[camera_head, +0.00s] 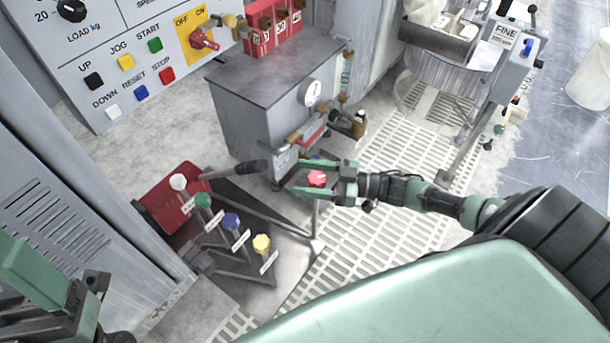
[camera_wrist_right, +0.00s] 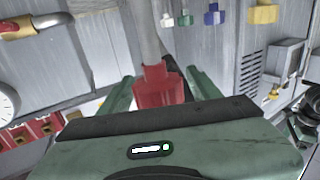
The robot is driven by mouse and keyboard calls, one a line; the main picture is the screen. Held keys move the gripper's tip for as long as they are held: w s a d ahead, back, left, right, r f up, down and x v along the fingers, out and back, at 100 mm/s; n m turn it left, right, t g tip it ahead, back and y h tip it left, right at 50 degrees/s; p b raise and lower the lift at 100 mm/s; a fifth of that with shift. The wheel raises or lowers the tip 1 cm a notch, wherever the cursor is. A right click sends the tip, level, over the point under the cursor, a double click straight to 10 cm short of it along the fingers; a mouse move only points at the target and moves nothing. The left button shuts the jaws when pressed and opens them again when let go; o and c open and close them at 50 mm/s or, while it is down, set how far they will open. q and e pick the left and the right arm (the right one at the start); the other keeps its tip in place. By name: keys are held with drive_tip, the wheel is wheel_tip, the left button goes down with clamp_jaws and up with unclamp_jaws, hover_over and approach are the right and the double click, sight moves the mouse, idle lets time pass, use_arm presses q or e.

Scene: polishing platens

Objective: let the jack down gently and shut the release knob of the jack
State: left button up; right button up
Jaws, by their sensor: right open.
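A red knob (camera_head: 317,179) stands on an upright stalk in front of the grey cabinet. My right gripper (camera_head: 302,178) is open, with one finger on each side of this knob. The right wrist view shows the red knob (camera_wrist_right: 160,88) between the two green fingers, with gaps beside it. A red body (camera_head: 165,198) with a bar ending in a black grip (camera_head: 250,167) lies left of it; it looks like the jack. White (camera_head: 179,182), green (camera_head: 203,201), blue (camera_head: 231,221) and yellow (camera_head: 262,243) knobs stand on labelled stalks. Their labels are too small to read. My left gripper (camera_head: 60,290) shows only partly at the lower left.
The grey cabinet (camera_head: 255,125) carries a gauge (camera_head: 310,92) and small fittings just beyond my right gripper. A control panel (camera_head: 130,60) with coloured buttons is at the upper left. The slotted floor (camera_head: 385,240) at the right is clear.

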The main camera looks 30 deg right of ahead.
drive_tip(key=p+v, duration=0.1)
drive_tip(key=v, duration=0.6)
drive_tip(key=shift+s+d+p, duration=0.2)
drive_tip(key=shift+p, duration=0.15)
